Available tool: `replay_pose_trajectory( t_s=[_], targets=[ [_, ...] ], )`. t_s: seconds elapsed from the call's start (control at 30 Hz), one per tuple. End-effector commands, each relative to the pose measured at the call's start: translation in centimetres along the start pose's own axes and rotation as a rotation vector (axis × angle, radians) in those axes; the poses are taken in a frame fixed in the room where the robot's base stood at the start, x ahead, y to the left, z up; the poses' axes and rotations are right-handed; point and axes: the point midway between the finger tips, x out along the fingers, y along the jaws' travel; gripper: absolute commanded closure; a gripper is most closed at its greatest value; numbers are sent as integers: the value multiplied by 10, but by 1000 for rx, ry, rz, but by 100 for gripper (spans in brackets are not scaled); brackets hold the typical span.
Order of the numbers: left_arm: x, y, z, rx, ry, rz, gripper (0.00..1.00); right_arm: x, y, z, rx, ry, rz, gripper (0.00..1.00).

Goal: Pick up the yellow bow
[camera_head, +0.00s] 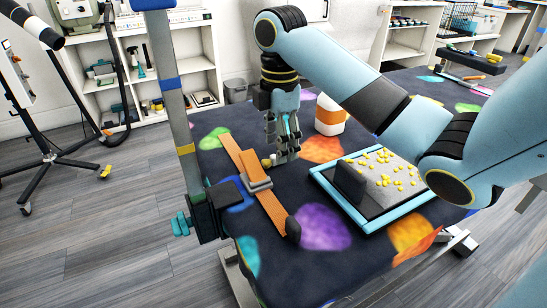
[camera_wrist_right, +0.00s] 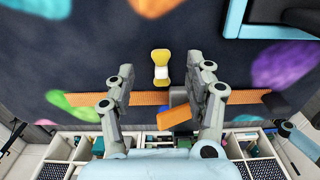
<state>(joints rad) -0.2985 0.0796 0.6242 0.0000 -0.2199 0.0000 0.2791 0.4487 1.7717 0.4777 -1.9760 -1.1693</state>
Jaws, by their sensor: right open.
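The yellow bow (camera_wrist_right: 161,68) has a white middle and lies on the dark, colour-splotched table top. In the right wrist view it sits just beyond the gap between my right gripper's fingers, with dark cloth around it. My right gripper (camera_wrist_right: 158,82) is open and empty, pointing down at the table. My left gripper is not in view.
An orange strap (camera_head: 235,153) with a grey buckle lies left of the gripper. A white bottle with an orange band (camera_head: 331,116) stands behind it. A blue-rimmed tray (camera_head: 327,187) with yellow bits lies to the right. A grey post (camera_head: 177,105) rises at the table's left edge.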

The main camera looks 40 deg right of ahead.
Motion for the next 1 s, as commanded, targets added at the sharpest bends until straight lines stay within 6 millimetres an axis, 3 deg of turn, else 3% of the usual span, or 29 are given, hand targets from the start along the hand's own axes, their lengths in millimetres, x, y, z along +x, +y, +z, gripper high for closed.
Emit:
replay_pose_trajectory(
  t_s=[0.13,0.37,0.67,1.0],
  targets=[
    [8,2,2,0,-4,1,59,24,-2,0,1,0,-2,46],
    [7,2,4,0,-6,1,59,26,-1,0,0,0,1,46],
    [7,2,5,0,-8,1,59,26,-1,0,0,-1,0,84],
    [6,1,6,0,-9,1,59,24,-1,0,0,-1,1,86]
  ],
)
